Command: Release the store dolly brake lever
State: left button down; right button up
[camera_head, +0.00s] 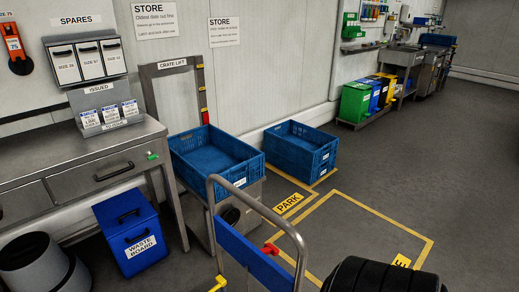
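A dolly with a grey tube handle (258,206) and a blue panel (250,258) stands at the bottom middle of the head view. A small red lever (271,248) shows by the right side of the handle, tilted. A yellow piece (219,284) shows low at the handle's left side, cut by the frame's edge. I cannot tell for certain which of these is the brake lever. The dolly's wheels and lower part are out of frame. Neither of my grippers can be made out, and nothing is seen touching the dolly's handle or levers.
A crate lift (173,64) holding a blue crate (215,158) stands just behind the dolly. More blue crates (300,147) sit beyond it. Yellow floor lines mark a PARK area (289,204) to the right. A blue waste bin (130,235) and bench (85,160) are left. Right floor is open.

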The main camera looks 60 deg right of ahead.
aim_at(268, 249)
jog(key=k+l+u, duration=0.1)
jog(key=l, duration=0.3)
jog(key=k+l+u, duration=0.1)
jog(key=l, duration=0.25)
jog(key=k+l+u, duration=0.1)
jog(key=l, duration=0.3)
jog(key=k+l+u, duration=0.1)
jog(key=k+l, duration=0.3)
jog(key=l, duration=0.3)
jog(key=k+l+u, duration=0.15)
jog(key=l, duration=0.2)
